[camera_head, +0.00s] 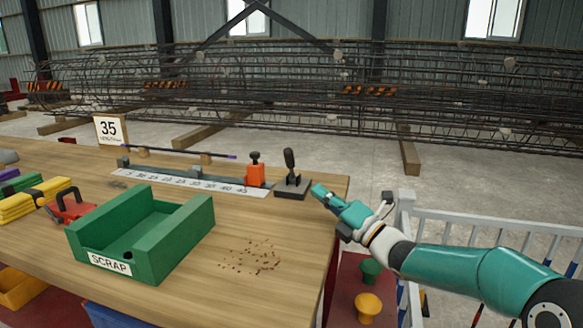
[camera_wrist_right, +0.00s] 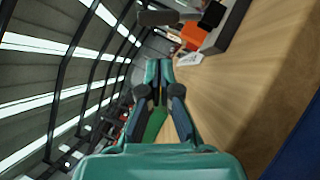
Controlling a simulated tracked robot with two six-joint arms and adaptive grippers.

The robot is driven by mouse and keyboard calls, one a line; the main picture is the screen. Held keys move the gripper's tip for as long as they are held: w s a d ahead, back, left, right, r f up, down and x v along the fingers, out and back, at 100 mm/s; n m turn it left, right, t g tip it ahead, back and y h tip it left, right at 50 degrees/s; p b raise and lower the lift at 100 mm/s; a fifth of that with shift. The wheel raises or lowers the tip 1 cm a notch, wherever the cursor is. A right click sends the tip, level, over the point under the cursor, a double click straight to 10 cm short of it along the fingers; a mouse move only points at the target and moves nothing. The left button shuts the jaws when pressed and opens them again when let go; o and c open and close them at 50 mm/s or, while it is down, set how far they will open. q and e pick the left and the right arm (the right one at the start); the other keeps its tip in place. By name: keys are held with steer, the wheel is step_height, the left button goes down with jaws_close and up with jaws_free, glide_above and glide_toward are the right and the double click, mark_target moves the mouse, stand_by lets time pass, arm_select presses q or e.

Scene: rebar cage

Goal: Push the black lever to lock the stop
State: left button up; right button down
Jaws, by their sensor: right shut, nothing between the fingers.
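The black lever (camera_head: 289,163) stands nearly upright on its dark base plate (camera_head: 292,190), near the right end of the bench. The orange stop (camera_head: 255,175) with a black knob on top sits just left of it, at the end of the white scale. My right gripper (camera_head: 318,190) is shut and empty, just right of the lever's base and apart from the lever. In the right wrist view the gripper (camera_wrist_right: 159,66) points toward the lever (camera_wrist_right: 158,17) and the orange stop (camera_wrist_right: 192,36) at the top. My left gripper is out of view.
The green scrap box (camera_head: 180,243) stands at the front of the wooden bench (camera_head: 235,225), with brown crumbs beside it. A long thin bar (camera_head: 175,151) lies behind the scale (camera_head: 190,183). White railings (camera_head: 480,217) stand right of the bench. The rebar cage (camera_head: 290,85) is behind.

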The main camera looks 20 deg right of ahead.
mark_target(291, 165)
steer(key=shift+s+d, duration=0.1)
steer(key=shift+d, duration=0.1)
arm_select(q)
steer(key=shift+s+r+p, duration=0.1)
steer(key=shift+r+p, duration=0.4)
arm_select(e)
steer(key=shift+x, duration=4.95)
steer(key=shift+r, duration=0.1)
